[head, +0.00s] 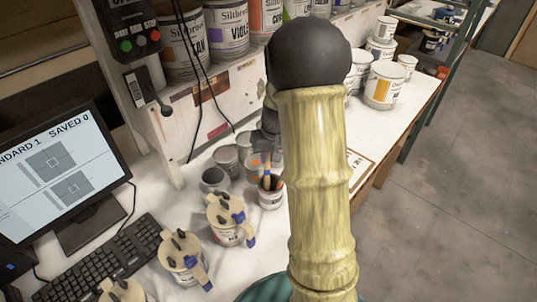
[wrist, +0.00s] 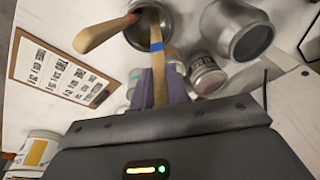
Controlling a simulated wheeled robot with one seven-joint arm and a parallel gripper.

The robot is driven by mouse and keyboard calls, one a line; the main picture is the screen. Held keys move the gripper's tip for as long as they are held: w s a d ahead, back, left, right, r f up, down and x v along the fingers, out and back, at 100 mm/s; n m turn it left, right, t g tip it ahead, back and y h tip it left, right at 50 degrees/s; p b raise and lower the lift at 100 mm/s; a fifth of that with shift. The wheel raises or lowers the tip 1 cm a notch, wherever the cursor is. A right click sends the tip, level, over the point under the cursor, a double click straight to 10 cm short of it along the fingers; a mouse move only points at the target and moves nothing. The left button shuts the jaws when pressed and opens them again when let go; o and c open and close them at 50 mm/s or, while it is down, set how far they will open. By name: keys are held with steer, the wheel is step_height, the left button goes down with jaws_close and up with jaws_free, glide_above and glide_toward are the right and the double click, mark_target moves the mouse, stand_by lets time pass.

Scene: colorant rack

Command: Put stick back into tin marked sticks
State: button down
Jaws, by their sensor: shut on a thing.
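In the wrist view my gripper (wrist: 157,90) has its purple fingers shut on a pale wooden stick (wrist: 158,65) with a blue band. The stick's far end overlaps the mouth of an open metal tin (wrist: 133,36); I cannot tell how deep it is. A second, thicker wooden handle (wrist: 98,36) with an orange part leans out over the tin's rim. In the head view the tin (head: 271,199) stands on the bench with sticks showing at its mouth. My arm hides most of the gripper there. I cannot read the tin's marking.
An empty grey tin (head: 214,180) and small lidded tins (wrist: 207,74) stand close by. Lidded cans (head: 228,222) with blue clips stand in front, beside a keyboard (head: 105,262). A clipboard (wrist: 62,75) lies on the bench. Paint cans (head: 384,85) stand behind.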

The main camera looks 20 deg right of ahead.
steer(key=shift+f, duration=0.1)
steer(key=c, duration=1.3)
jaws_free()
steer(key=s+r+b, duration=0.2)
steer(key=s+r, duration=0.1)
steer(key=r, duration=1.4)
steer(key=shift+s+d, duration=0.2)
steer(key=shift+d, duration=0.15)
steer(key=s+a+f+n, duration=0.1)
steer(key=s+a+f, duration=1.1)
steer(key=f, duration=0.3)
steer(key=shift+s+a+f+n+h, duration=0.15)
steer(key=shift+s+f+n+h, duration=0.15)
